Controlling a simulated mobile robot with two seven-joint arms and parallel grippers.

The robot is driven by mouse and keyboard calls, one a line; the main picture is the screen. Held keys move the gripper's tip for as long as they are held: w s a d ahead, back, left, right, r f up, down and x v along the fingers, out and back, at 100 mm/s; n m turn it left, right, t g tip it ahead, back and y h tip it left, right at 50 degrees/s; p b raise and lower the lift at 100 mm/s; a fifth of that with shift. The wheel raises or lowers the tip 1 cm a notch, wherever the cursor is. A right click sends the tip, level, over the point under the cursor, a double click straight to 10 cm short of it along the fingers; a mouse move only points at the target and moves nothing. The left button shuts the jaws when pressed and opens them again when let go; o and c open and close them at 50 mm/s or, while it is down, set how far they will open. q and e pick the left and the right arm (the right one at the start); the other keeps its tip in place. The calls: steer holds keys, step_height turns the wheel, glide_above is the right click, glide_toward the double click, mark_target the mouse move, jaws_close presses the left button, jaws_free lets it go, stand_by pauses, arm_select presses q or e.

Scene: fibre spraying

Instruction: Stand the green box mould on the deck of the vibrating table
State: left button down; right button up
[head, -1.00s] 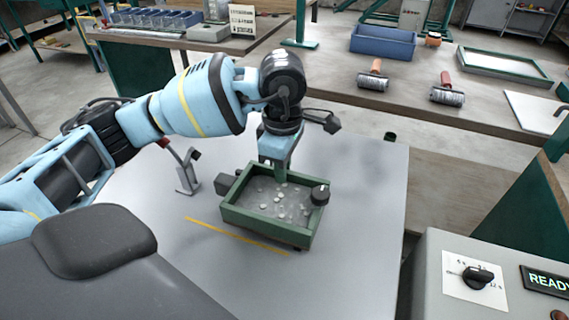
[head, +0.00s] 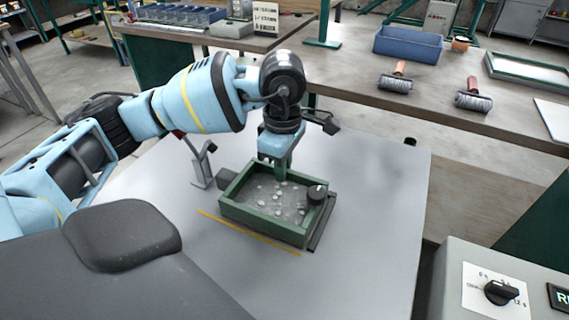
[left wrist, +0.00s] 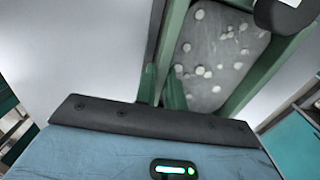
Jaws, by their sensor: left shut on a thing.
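The green box mould (head: 262,226) is an open rectangular tray with a grey, pebbly fill and a dark round knob on its right side. My left gripper (head: 281,172) points down at its far wall and is shut on that wall. In the left wrist view, the gripper (left wrist: 162,95) has its green fingers at the mould's wall (left wrist: 262,75). The mould is over the light grey deck (head: 375,215), beside a yellow line (head: 250,233). I cannot tell whether its underside touches the deck. My right gripper is not in view.
A dark bar (head: 322,222) lies along the mould's right side. A small metal bracket (head: 201,165) stands to its left. A control box with a dial (head: 499,291) is at lower right. The back bench holds rollers (head: 397,78) and a blue bin (head: 408,44). The deck's right part is clear.

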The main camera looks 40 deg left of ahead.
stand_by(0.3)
arm_select(q)
steer(key=shift+f, duration=0.15)
stand_by(0.5)
steer(key=c, duration=1.4)
jaws_free()
steer(key=shift+f, duration=0.1)
